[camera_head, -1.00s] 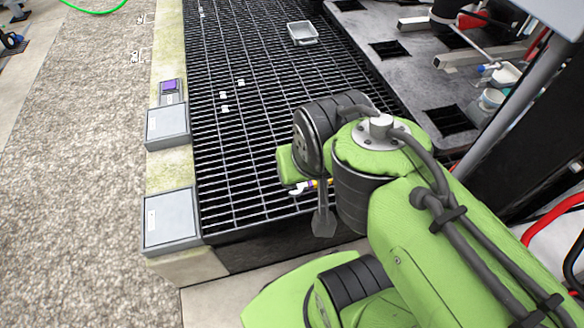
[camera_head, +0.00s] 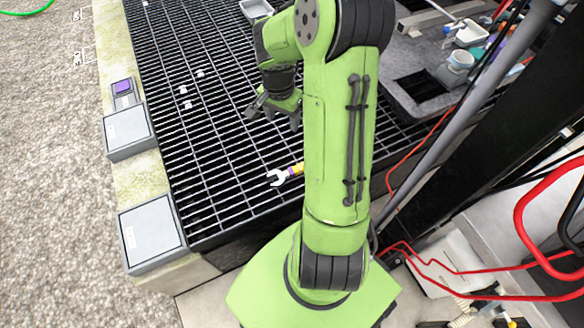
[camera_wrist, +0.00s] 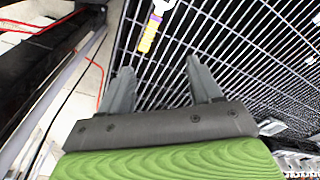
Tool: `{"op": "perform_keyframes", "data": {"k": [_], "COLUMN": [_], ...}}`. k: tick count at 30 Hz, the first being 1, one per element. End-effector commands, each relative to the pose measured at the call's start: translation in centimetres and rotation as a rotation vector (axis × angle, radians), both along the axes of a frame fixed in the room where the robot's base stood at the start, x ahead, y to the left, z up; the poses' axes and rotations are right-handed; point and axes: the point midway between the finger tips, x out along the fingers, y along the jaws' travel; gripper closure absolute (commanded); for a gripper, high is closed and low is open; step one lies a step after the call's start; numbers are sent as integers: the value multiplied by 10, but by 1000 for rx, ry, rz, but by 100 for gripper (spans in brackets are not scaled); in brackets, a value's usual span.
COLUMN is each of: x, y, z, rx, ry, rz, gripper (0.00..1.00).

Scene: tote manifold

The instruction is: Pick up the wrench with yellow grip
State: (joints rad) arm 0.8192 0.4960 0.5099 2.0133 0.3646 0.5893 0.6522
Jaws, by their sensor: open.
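The wrench with yellow grip (camera_head: 284,174) lies on the black grating. In the head view its silver open jaw and part of the purple and yellow grip show; the rest is hidden behind my arm. In the wrist view the wrench (camera_wrist: 152,28) lies at the top, with its yellow part nearest my fingers and its head cut by the frame edge. My gripper (camera_head: 272,108) is above the grating, farther from my base than the wrench. It is open and empty, with its two fingers (camera_wrist: 160,80) apart and clear of the wrench.
Grey box lids (camera_head: 150,232) and a purple-topped box (camera_head: 123,88) line the grating's left edge. Small white pieces (camera_head: 187,105) lie on the grating. A grey tray (camera_head: 256,9) is at the back. Red hoses (camera_head: 440,266) and a grey pole are at right.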

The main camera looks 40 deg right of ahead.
Motion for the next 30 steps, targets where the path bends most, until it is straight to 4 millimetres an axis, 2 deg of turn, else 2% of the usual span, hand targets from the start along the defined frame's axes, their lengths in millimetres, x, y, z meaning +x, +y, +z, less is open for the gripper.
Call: {"op": "perform_keyframes", "data": {"k": [1,3,7,10,14,22,30], "x": [-2,-4,-12,-15,-16,-13,-9], "y": [-17,-35,-55,-61,-60,-50,-47], "z": [-32,-69,-120,-137,-156,-225,-262], "rx": [55,117,209,241,250,248,247], "ry": [13,14,12,9,11,12,10], "rz": [-115,-276,-510,-600,-620,-615,-614], "gripper": [36,36,36,36,36,36,36]}}
